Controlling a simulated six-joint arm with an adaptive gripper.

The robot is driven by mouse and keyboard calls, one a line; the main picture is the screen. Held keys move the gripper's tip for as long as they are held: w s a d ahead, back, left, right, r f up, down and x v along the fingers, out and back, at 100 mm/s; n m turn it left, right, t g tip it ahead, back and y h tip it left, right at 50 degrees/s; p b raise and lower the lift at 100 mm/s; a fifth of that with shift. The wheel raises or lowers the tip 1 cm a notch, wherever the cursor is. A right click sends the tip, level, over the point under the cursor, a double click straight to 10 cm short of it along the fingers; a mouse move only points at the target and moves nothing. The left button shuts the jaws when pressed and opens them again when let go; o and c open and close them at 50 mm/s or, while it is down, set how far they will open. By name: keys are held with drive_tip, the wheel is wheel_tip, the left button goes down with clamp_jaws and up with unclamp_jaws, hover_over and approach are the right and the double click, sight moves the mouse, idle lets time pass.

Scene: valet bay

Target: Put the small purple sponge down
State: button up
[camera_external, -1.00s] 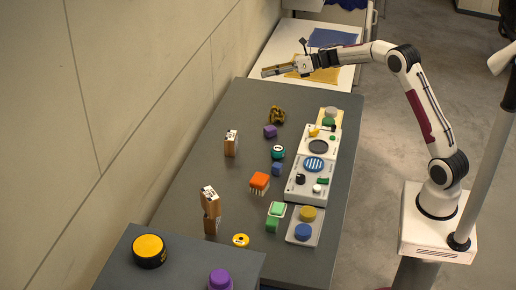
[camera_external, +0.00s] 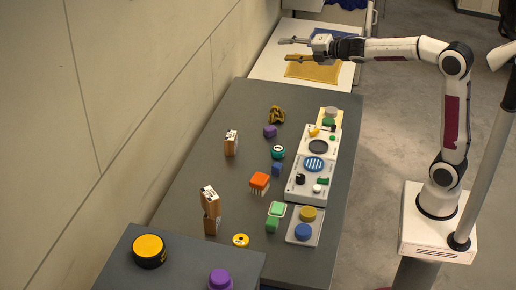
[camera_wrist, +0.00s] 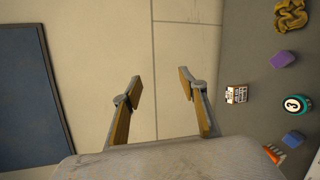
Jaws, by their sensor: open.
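The small purple sponge (camera_external: 270,131) lies on the dark grey table (camera_external: 190,188), just below a crumpled brown cloth (camera_external: 276,114). It also shows in the wrist view (camera_wrist: 282,59) at the right. My gripper (camera_external: 284,49) is open and empty, up above the white table at the far end. In the wrist view its two fingers (camera_wrist: 158,90) are spread apart with only the pale wall behind them. Nothing touches the sponge.
A blue cube (camera_external: 277,169), a green-banded round item (camera_external: 278,152) and a wooden block (camera_external: 231,143) stand near the sponge. White trays (camera_external: 295,195) line the right side. The wall (camera_external: 110,90) bounds the left.

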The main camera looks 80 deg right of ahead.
drive_tip(key=s+a+f+m+g+y, duration=0.1)
drive_tip(key=s+a+f+m+g, duration=0.2)
drive_tip(key=s, duration=1)
drive_tip(key=s+a+f+m+g+y, duration=0.1)
drive_tip(key=s+a+f+m+g, duration=0.2)
drive_tip(key=s+a+f+m, duration=0.6)
drive_tip(key=s+a+f+m+g+y, duration=0.2)
drive_tip(key=s+a+f+m, duration=0.3)
drive_tip(key=s+a, duration=0.5)
drive_tip(key=s+f, duration=0.1)
drive_tip(key=s, duration=0.6)
drive_tip(key=shift+m+g, duration=0.4)
